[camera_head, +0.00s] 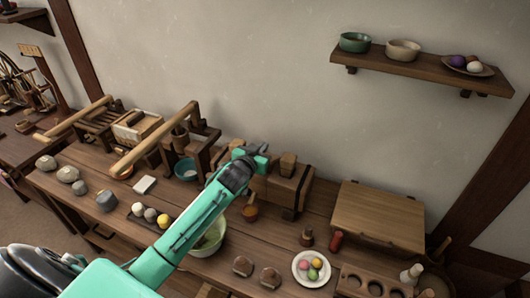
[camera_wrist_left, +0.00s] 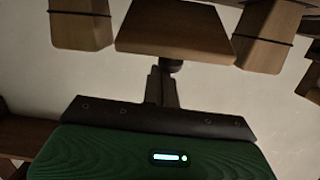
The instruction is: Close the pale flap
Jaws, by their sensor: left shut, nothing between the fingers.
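A broad pale wooden panel (camera_head: 378,215) lies over a box at the right of the bench, sloping toward the front. It looks like the flap, but I cannot tell for sure, nor how far it is open. My left gripper (camera_head: 258,152) is shut and empty, reaching over the bench beside a dark-banded wooden chest (camera_head: 290,188), well left of the panel. In the left wrist view, the gripper (camera_wrist_left: 163,75) is in front of a brown wooden piece (camera_wrist_left: 175,28), between banded blocks. I cannot tell whether it touches. My right gripper is not in view.
A plate of coloured balls (camera_head: 311,267) and a holed wooden rack (camera_head: 370,285) stand before the panel. A green bowl (camera_head: 210,238) is partly behind my left arm. A wall shelf (camera_head: 425,68) holds bowls. Wooden beams (camera_head: 155,140) rise at the left.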

